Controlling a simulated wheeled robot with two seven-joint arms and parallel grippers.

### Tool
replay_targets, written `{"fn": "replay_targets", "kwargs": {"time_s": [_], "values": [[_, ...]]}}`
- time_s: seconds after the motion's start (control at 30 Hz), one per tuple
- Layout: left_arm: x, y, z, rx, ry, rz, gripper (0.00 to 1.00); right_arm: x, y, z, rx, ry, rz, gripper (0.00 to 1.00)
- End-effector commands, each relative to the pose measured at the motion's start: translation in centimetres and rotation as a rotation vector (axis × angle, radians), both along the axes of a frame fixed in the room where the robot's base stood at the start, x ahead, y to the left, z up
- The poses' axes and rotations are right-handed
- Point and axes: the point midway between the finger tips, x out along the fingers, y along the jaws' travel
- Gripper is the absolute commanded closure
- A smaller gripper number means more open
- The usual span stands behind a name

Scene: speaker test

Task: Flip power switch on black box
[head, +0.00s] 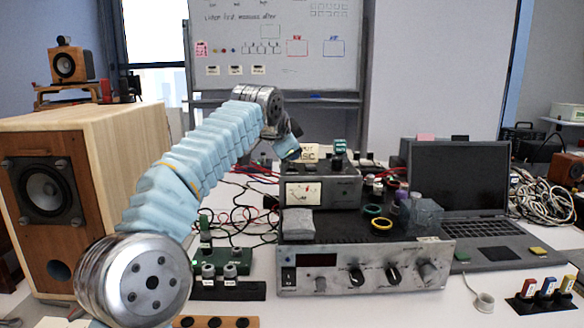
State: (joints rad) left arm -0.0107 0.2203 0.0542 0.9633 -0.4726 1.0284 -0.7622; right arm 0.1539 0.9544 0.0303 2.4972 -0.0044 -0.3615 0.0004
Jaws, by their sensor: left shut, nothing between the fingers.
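A wide box with a black top and a silver front panel (440,262) stands on the white table, right of centre. Its panel has a dark display, several knobs and a black rocker switch (288,277) at its left end; I cannot tell the switch's position. A smaller dark box with a meter (348,193) sits on its back part. My left arm rises from the lower left, and my left gripper (293,153) is shut and empty near the top left of the meter box, well above the rocker switch. The fingertips are small and partly hidden. My right gripper is not in view.
A grey block (298,223), coloured tape rings and small bottles lie on the wide box. An open laptop (460,180) is at right, with banana plugs (546,290) in front. A wooden speaker (100,150) fills the left. Cables cross the table behind my arm.

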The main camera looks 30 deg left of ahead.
Motion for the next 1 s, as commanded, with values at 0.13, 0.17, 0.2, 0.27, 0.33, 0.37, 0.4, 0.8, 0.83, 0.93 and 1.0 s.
{"fn": "replay_targets", "kwargs": {"time_s": [0.13,0.17,0.2,0.27,0.33,0.37,0.4,0.8,0.83,0.93,1.0], "values": [[0.0,0.0,0.0,0.0,0.0,0.0,1.0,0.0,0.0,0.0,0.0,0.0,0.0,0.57],[0.0,0.0,0.0,0.0,0.0,0.0,1.0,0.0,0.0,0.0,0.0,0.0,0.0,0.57],[0.0,0.0,0.0,0.0,0.0,0.0,1.0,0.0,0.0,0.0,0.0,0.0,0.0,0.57],[0.0,0.0,0.0,0.0,0.0,0.0,1.0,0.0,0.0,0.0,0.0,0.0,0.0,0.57],[0.0,0.0,0.0,0.0,0.0,0.0,1.0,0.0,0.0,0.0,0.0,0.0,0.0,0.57],[0.0,0.0,0.0,0.0,0.0,0.0,1.0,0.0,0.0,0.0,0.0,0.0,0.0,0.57],[0.0,0.0,0.0,0.0,0.0,0.0,1.0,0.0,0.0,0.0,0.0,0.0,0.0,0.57],[0.04,0.08,-0.71,0.0,0.001,0.001,1.0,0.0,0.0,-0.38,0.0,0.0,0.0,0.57],[0.05,0.09,-0.78,0.0,0.0,0.0,1.0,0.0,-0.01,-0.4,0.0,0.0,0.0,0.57],[0.07,0.08,-0.8,0.001,-0.001,0.001,1.0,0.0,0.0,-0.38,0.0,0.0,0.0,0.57],[0.07,0.08,-0.78,0.001,-0.001,0.001,1.0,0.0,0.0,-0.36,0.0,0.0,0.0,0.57]]}}
